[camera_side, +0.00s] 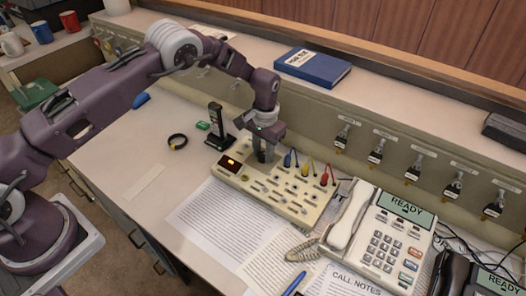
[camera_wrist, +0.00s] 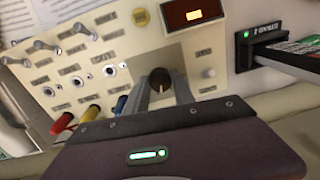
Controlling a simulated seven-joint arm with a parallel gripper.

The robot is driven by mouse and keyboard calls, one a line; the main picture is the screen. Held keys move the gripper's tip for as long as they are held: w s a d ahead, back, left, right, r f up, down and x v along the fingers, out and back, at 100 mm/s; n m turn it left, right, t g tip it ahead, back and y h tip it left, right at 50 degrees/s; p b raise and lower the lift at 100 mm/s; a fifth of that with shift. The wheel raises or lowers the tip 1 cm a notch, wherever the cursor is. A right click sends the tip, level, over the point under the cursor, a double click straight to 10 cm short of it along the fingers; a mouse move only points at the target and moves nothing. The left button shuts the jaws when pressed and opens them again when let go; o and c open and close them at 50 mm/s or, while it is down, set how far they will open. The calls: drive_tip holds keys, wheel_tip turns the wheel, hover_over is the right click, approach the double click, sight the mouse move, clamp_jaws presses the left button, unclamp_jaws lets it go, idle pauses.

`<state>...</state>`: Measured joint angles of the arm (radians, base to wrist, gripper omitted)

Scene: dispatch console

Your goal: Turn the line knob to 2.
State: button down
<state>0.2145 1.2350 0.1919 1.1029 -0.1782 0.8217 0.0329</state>
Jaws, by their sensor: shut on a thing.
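The line knob (camera_wrist: 160,80) is a dark round knob with a pale pointer line, on the cream console panel (camera_wrist: 215,60). My gripper (camera_wrist: 161,90) is shut on it, one finger on each side. The pointer line runs toward my gripper body in the wrist view; the numbers around the knob cannot be read. In the side view my gripper (camera_side: 265,155) points down at the far part of the console (camera_side: 255,190) and hides the knob. A small display (camera_wrist: 194,14) beside the knob glows orange; its character is too blurred to tell.
Blue, yellow and red plugs (camera_side: 324,177) stand beside my gripper on the console. A black upright device (camera_side: 217,125) is to its left. A cream telephone (camera_side: 380,235) and papers (camera_side: 225,215) lie nearby. A blue book (camera_side: 313,67) rests on the shelf behind.

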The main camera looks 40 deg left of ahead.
drive_tip(key=shift+m, duration=0.9)
drive_tip(key=c, duration=1.1)
unclamp_jaws()
drive_tip(key=shift+o, duration=0.2)
